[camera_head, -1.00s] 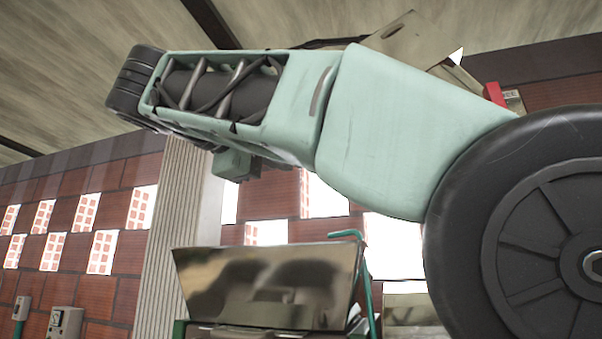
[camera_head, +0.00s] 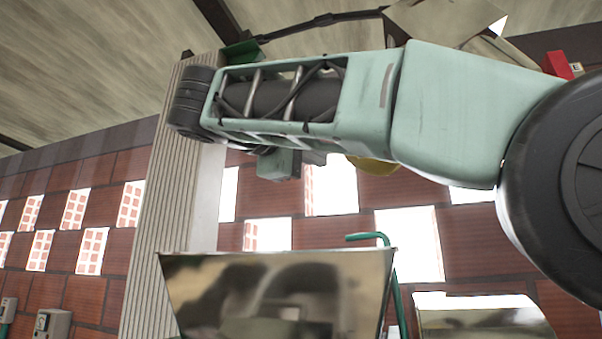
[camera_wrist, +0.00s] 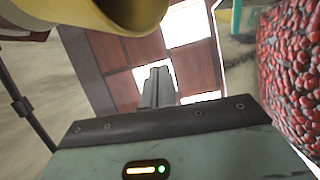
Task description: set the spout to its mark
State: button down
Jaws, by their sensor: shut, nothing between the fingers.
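A yellow, rounded, hollow piece (camera_wrist: 95,15), which may be the spout, crosses the upper left of the wrist view with its dark opening towards the top middle. A yellow part also shows just under my arm in the head view (camera_head: 372,165); most of it is hidden. I cannot make out a mark. My gripper (camera_wrist: 158,75) shows in the wrist view with its fingers together and nothing between them. It is below and apart from the yellow piece in the picture. In the head view I cannot make out the fingers.
A heap of red cherries (camera_wrist: 290,75) fills the right side of the wrist view, close to my gripper. In the head view, a shiny metal hopper (camera_head: 275,295) and a green pipe (camera_head: 392,275) stand below my arm. A ribbed pillar (camera_head: 165,220) rises at the left before a brick wall.

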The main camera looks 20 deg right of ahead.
jog(key=shift+s+d+f+p, duration=0.15)
jog(key=shift+s+d+p, duration=0.7)
jog(key=shift+s+d, duration=0.55)
jog(key=shift+a, duration=0.1)
jog(key=shift+s+f+b, duration=0.1)
jog(key=shift+f+b, duration=0.05)
jog(key=shift+b, duration=0.25)
